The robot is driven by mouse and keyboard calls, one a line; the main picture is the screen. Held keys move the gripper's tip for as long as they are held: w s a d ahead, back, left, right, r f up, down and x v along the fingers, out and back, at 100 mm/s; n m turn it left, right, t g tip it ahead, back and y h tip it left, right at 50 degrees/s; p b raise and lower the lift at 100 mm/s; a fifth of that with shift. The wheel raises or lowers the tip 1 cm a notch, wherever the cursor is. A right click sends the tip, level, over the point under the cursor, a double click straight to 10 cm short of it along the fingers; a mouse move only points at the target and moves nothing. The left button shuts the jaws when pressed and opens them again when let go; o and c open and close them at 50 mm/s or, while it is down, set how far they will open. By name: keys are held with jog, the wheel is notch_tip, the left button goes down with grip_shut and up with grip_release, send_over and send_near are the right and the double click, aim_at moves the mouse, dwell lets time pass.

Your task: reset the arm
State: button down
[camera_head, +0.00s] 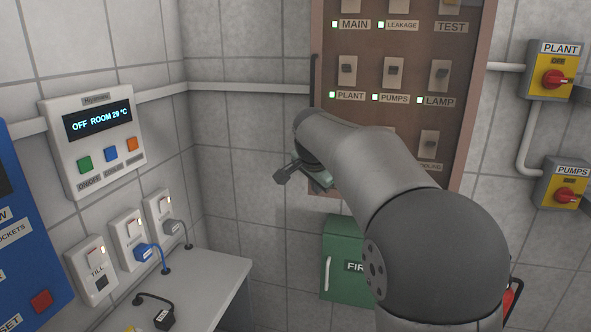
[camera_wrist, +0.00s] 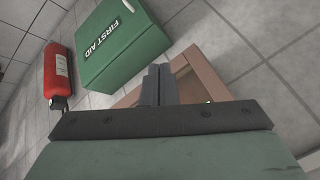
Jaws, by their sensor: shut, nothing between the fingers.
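My arm reaches up from the lower right in the head view, bent at the elbow. My gripper (camera_head: 281,177) is at its end, left of the brown switch panel's lower part and pointing left. In the wrist view my gripper (camera_wrist: 158,70) shows its two dark fingers together, with nothing between them. The wrist view also shows the brown panel frame (camera_wrist: 205,80) just beyond the fingers. My gripper seems to hold nothing and I cannot tell that it touches anything.
The brown panel (camera_head: 398,55) has several labelled switches. A green first aid box (camera_head: 343,240) hangs below; a red extinguisher (camera_wrist: 57,75) is beside it. A white control box (camera_head: 95,140), sockets (camera_head: 129,238) and a counter (camera_head: 212,275) are at left. Yellow switches (camera_head: 553,72) are at right.

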jog(key=s+d+f+n+g, duration=0.1)
jog(key=s+f, duration=0.5)
jog(key=s, duration=0.7)
jog(key=s+d+f+n+g+y, duration=0.1)
jog(key=s+f+n+g, duration=0.2)
jog(key=s, duration=1)
jog(key=s+d+f+n+g, duration=0.1)
jog(key=s+f+n, duration=0.5)
jog(key=s+f, duration=0.3)
jog(key=s, duration=0.3)
jog(key=shift+s+f+n+g+y, duration=0.3)
jog(key=shift+s+f+n+g, duration=0.05)
jog(key=shift+s+n+g, duration=0.05)
